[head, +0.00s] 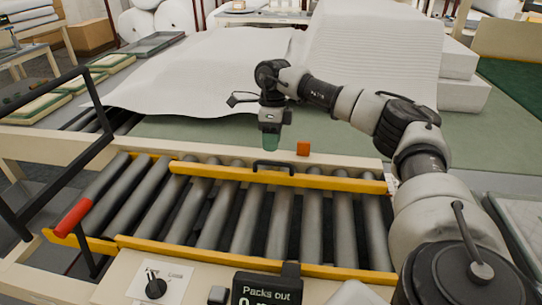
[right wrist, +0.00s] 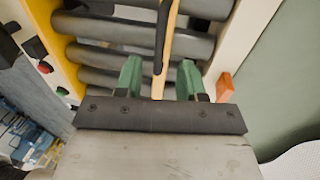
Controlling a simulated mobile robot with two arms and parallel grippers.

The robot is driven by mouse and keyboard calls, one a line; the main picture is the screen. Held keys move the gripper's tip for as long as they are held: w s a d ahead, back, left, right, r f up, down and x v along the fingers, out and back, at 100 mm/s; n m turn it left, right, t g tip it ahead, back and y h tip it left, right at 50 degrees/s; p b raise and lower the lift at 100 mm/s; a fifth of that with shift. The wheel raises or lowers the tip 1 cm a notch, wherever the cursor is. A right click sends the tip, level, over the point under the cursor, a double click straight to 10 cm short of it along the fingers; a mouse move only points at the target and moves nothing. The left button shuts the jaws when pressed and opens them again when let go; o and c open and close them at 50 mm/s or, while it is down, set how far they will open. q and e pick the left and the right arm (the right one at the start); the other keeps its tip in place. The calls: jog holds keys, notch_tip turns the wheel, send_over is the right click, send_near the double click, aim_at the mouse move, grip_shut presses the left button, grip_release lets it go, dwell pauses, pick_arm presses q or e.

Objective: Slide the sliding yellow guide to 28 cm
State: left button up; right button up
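The sliding yellow guide (head: 330,182) is a long bar lying across the grey rollers along the far side of the conveyor. A black loop handle (head: 272,164) stands on it. My right gripper (head: 270,138) points down just beyond the handle. In the right wrist view its two green fingers (right wrist: 160,80) are spread with a gap between them. The handle (right wrist: 162,40) and the guide (right wrist: 170,25) lie ahead of that gap, and nothing is visibly gripped. No centimetre scale is readable. My left gripper is out of view.
A second yellow rail (head: 210,255) runs along the near side. An orange block (head: 303,148) sits on the cream far frame (head: 345,163). A control panel with a "Packs out" display (head: 268,290) stands in front.

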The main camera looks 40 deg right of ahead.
send_over(274, 172)
jog(key=f, duration=0.4)
jog(key=shift+w+a+f, duration=0.25)
jog(key=shift+w+f, duration=0.05)
jog(key=shift+f, duration=0.1)
grip_shut()
